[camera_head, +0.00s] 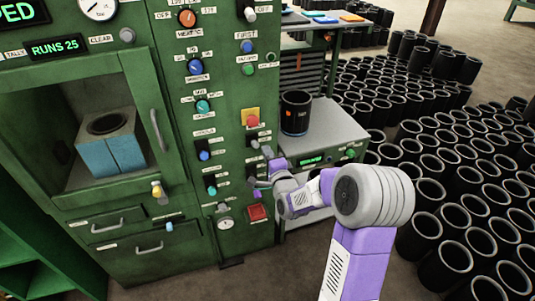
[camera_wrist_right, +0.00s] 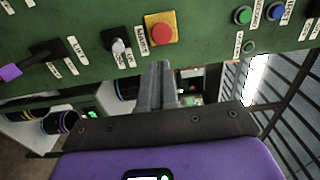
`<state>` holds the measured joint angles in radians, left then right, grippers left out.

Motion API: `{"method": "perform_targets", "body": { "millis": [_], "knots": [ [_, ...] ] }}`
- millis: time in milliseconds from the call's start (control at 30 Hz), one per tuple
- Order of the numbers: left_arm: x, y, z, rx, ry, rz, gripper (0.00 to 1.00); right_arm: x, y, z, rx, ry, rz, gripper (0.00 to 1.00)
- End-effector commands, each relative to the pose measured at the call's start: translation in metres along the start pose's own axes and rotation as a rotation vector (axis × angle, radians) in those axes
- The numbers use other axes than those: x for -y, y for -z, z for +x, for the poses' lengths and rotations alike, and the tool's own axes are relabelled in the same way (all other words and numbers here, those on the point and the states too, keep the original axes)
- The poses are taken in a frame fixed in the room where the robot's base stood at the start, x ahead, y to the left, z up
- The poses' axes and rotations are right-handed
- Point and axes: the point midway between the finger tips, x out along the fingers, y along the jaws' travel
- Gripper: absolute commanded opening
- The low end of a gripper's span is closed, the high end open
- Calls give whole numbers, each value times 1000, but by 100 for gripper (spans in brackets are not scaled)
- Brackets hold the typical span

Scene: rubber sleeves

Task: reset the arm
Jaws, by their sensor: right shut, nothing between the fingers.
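My right arm, purple and grey, reaches in from the lower right. Its right gripper (camera_head: 266,155) is in front of the right side of the green machine's panel (camera_head: 228,120), below the red button (camera_head: 252,121) on its yellow plate. In the right wrist view the fingers (camera_wrist_right: 157,82) are shut together and empty, pointing toward the panel, just below the red button (camera_wrist_right: 162,32). Whether they touch the panel is hard to tell. My left gripper is not in view.
A grey-topped stand (camera_head: 330,125) carries a black sleeve (camera_head: 295,112) right of the panel. Many black sleeves (camera_head: 440,165) cover the floor at right. The machine's open chamber (camera_head: 75,110) holds a blue block (camera_head: 110,150). Levers and knobs crowd the panel near my gripper.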

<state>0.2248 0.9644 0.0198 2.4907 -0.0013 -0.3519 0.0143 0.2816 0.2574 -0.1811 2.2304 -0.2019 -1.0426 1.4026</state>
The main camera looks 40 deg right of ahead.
Motion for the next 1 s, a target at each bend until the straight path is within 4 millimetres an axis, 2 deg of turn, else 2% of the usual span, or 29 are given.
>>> {"method": "perform_targets", "body": {
  "millis": [367,467,567,667,700,767,800,867,900,967,1000],
  "knots": [
    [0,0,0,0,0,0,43,0,0,0,1,-2,0,0],
    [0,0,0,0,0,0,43,-12,-6,0,11,-32,-19,0],
    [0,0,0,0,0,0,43,-47,-24,-3,50,-127,-88,0],
    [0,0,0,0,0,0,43,-105,-53,-16,130,-282,-210,0],
    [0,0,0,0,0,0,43,-132,-67,-26,178,-352,-268,0],
    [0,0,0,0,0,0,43,-170,-87,-43,257,-453,-356,0],
    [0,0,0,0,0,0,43,-195,-100,-58,318,-518,-415,0],
    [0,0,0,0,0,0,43,-229,-119,-82,418,-608,-501,0],
    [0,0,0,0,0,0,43,-251,-131,-101,492,-665,-556,0],
    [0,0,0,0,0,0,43,-280,-148,-132,615,-741,-637,0],
    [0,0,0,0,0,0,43,-299,-159,-155,702,-789,-687,0]
  ]
}}
